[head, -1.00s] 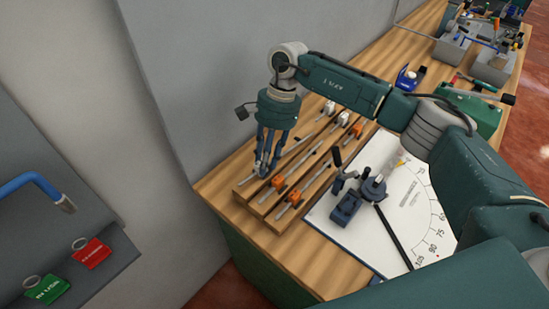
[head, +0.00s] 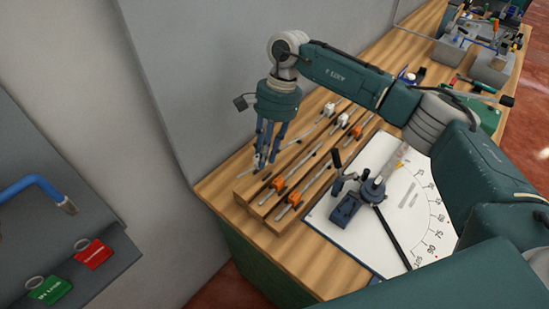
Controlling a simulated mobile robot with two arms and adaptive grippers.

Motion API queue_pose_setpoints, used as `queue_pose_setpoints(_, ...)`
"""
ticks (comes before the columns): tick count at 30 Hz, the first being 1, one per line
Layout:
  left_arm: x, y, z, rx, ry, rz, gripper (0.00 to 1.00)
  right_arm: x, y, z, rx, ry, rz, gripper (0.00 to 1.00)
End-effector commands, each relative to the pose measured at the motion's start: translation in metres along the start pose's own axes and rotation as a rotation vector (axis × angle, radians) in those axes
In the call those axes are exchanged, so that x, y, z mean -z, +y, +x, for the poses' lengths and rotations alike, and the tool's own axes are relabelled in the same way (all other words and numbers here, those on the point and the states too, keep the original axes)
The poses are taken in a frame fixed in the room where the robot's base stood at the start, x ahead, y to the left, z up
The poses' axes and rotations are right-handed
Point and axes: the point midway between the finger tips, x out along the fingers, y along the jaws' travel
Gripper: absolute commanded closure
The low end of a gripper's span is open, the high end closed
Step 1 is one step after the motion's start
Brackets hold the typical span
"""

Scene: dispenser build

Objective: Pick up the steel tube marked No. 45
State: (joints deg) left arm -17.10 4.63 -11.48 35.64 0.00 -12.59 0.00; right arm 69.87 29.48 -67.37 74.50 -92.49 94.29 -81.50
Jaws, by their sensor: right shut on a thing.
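Several thin steel tubes lie in rows on a wooden rack (head: 243,197) at the table's left end; some carry orange clips (head: 278,183) or white clips (head: 342,120). My right gripper (head: 261,162) points down over the rack's far left row, its fingers shut on a thin steel tube (head: 305,136) that slants up to the right. The fingers hide part of this tube. No number is readable on any tube, so I cannot tell which is No. 45. My left gripper is not in view.
A white angle chart (head: 410,225) with a dark blue bending tool (head: 346,208) lies right of the rack. Grey bins (head: 455,50) stand at the far end. A grey wall (head: 185,80) stands close behind the rack. Red and green tags (head: 93,254) hang at left.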

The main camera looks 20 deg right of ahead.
Motion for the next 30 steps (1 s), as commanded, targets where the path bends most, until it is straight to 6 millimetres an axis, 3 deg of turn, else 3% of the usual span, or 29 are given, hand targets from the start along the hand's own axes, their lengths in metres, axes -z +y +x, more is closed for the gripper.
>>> queue_pose_setpoints(21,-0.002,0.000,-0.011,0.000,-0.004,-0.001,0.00,-0.011,0.000,-0.035,0.000,0.000,0.000,1.00)
queue_pose_setpoints(30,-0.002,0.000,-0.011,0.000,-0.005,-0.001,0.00,-0.012,0.000,-0.038,0.000,0.000,0.000,1.00)
